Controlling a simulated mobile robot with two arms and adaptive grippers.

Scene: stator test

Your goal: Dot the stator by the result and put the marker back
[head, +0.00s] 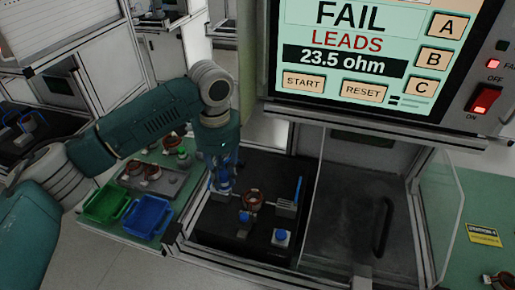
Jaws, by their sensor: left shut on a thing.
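The stator (253,198), a copper-coloured ring, sits in the black test fixture (215,225) below the screen. The screen (350,50) reads FAIL, LEADS, 23.5 ohm. My left gripper (223,188) points down at the fixture's left side, left of the stator and apart from it. It is shut on a blue upright part there, which looks like a lever; the fingers and that part are hard to tell apart. A similar blue lever (298,190) stands upright at the fixture's right. I cannot make out a marker for certain. My right gripper is not in view.
A green bin (106,204) and a blue bin (147,216) stand on the bench at left. Behind them a grey tray (150,180) holds stators, near small red and green items (183,158). A clear panel (447,215) stands open at right. A red-lit switch (484,99) is beside the screen.

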